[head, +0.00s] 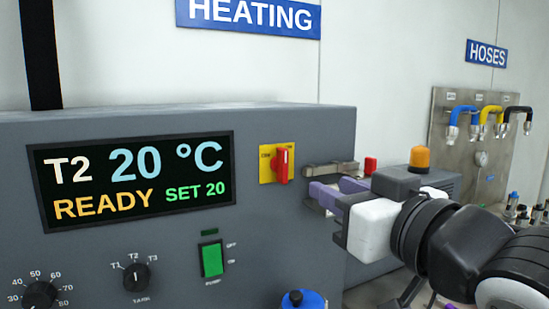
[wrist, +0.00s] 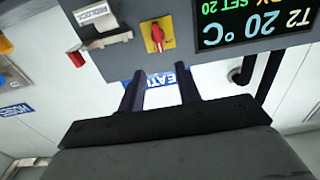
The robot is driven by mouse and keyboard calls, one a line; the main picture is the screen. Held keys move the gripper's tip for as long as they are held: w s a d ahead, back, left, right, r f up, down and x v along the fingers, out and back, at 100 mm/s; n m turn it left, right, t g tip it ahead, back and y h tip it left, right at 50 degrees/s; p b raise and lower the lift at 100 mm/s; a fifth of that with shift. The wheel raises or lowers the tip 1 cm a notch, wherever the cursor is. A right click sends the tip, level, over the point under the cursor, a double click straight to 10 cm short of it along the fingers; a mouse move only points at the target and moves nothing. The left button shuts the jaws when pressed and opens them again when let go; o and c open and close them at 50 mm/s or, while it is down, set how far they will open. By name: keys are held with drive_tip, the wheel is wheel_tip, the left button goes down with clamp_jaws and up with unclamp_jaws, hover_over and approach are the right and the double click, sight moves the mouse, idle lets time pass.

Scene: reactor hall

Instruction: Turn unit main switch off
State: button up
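The main switch (head: 281,166) is a red rotary handle on a yellow plate, on the front of the grey unit (head: 180,122) right of its display. Its handle looks roughly upright in the head view; the small plate lettering is hard to read. The switch also shows near the top of the inverted wrist view (wrist: 157,37). My gripper (head: 328,192) is in front of the panel, to the right of and slightly below the switch in the head view. In the wrist view its two dark fingers (wrist: 160,82) stand apart with nothing between them. The gripper is not touching the switch.
The lit display (head: 135,180) reads T2 20 °C, READY, SET 20. A green pump switch (head: 212,260) and tank knob (head: 136,277) sit below. A metal latch-like part (head: 330,169) juts near my fingers. An orange beacon (head: 420,158) and hose rack (head: 470,140) stand right.

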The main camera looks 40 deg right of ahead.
sight(286, 164)
drive_tip(key=p+x, duration=0.4)
drive_tip(key=x, duration=0.8)
drive_tip(key=shift+w+d+p, duration=0.15)
drive_tip(key=shift+d+p, duration=0.05)
drive_tip(key=shift+p, duration=0.15)
drive_tip(key=shift+w+d, duration=0.1)
drive_tip(key=shift+w, duration=0.5)
clamp_jaws()
